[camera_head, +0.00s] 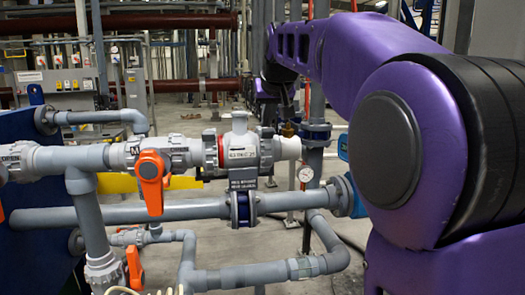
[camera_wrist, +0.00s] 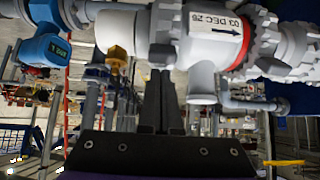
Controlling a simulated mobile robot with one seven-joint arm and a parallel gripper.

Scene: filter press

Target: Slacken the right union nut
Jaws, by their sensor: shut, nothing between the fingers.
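The valve body (camera_head: 241,150) with a date label sits in the grey pipe line in the head view. It also shows across the top of the wrist view (camera_wrist: 213,33). The right union nut (camera_head: 266,149) is the ribbed grey ring on its right side, beside a white pipe end (camera_head: 289,148). In the wrist view the ring (camera_wrist: 168,18) is partly hidden behind my fingers. My gripper (camera_wrist: 161,76) is shut and empty, its fingertips overlapping the nut's area. I cannot tell whether they touch it. In the head view the fingers are not clearly seen.
An orange-handled valve (camera_head: 151,180) and the ribbed left nut (camera_head: 210,153) are to the left. A brass fitting (camera_wrist: 117,53) and a blue device (camera_wrist: 45,40) are close by in the wrist view. A lower pipe (camera_head: 150,213) runs below.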

